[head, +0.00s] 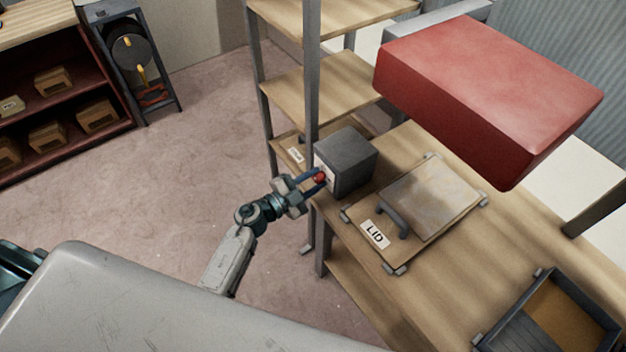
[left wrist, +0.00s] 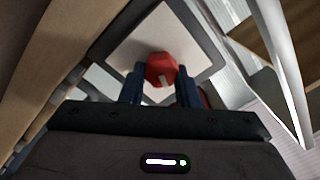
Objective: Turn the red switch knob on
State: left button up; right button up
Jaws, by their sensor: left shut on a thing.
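The red switch knob (head: 319,177) is on the front face of a dark grey box (head: 352,158) at the bench's left end. My left gripper (head: 314,180) reaches it from the left and is shut on the knob. In the left wrist view the red knob (left wrist: 161,70) sits between the two blue fingers, with a pale mark on its face. Behind it is the box's pale front plate (left wrist: 126,52). My right gripper is not in view.
A lid (head: 430,205) with a handle and a "LID" label lies on the wooden bench right of the box. A large red block (head: 485,95) is above the bench. A dark tray (head: 560,318) is at lower right. Shelves (head: 325,90) stand behind. The floor at left is clear.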

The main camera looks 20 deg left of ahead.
pick_arm(q)
jog(key=m, duration=0.3)
jog(key=shift+f+b, duration=0.15)
jog(key=shift+b, duration=0.25)
jog(key=m+b, duration=0.1)
jog(key=m, duration=0.2)
jog(key=shift+f+m, duration=0.15)
jog(key=shift+m, duration=0.25)
jog(key=m+b, duration=0.2)
jog(key=m, duration=0.2)
jog(key=shift+f+h+b, duration=0.1)
jog(key=shift+h+b, duration=0.2)
jog(key=shift+m+b, duration=0.55)
jog(key=shift+m, duration=0.85)
jog(key=o, duration=1)
jog(key=shift+c, duration=0.2)
